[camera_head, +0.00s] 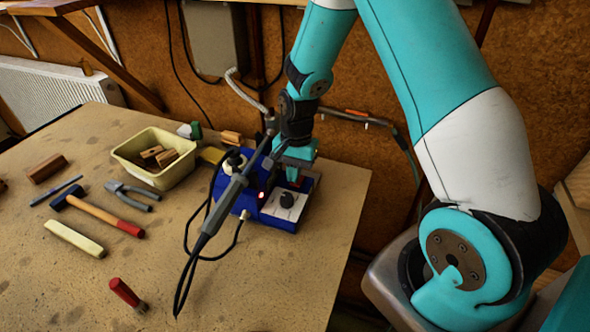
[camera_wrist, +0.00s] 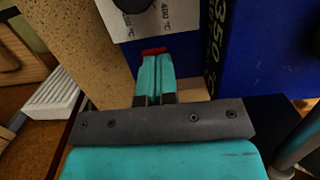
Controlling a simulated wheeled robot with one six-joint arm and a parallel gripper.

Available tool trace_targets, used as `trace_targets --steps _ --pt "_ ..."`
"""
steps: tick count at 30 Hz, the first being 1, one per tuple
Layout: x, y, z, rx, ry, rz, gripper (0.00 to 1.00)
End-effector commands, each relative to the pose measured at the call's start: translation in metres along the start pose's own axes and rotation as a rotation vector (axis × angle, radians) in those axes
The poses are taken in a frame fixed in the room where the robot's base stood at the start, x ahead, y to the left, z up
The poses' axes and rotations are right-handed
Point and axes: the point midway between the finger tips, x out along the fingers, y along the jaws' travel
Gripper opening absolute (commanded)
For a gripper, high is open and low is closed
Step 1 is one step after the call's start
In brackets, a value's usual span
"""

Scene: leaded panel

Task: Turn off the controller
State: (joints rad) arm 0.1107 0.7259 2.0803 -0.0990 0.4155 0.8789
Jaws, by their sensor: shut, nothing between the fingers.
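The controller (camera_head: 279,224) is a blue soldering station on the bench, with a black dial (camera_head: 287,200) on a white scale plate and a lit red lamp (camera_head: 262,194). In the wrist view its blue body (camera_wrist: 270,50) fills the right, and the scale plate (camera_wrist: 170,20) is at the top. A small red part (camera_wrist: 153,51), which looks like a switch, shows just beyond my fingertips. My gripper (camera_wrist: 156,62) is shut and empty, with its tips at this red part; I cannot tell whether they touch. In the head view my gripper (camera_head: 298,168) is behind the dial.
A soldering iron (camera_head: 229,192) and its cable stand in front of the controller's left side. A yellow bin (camera_head: 150,177) with wooden blocks, a hammer (camera_head: 100,214), pliers (camera_head: 130,193) and a red-handled tool (camera_head: 125,293) lie to the left.

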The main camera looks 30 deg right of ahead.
Motion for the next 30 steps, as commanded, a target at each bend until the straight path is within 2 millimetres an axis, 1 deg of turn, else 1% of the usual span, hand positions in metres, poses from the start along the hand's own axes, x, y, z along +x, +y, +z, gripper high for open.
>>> trace_targets --steps 3,12,15,17,20,30 --pt "0.003 0.000 0.000 0.000 0.001 -0.001 0.00" --pt "0.005 0.000 0.000 0.000 0.001 -0.001 0.00" --pt "0.015 0.000 0.002 -0.001 0.004 0.000 0.00" --pt "0.019 0.000 0.004 -0.003 0.042 0.002 0.00" --pt "0.021 0.001 0.006 -0.003 0.100 0.003 0.00" --pt "0.022 0.001 0.009 -0.003 0.088 0.005 0.00"
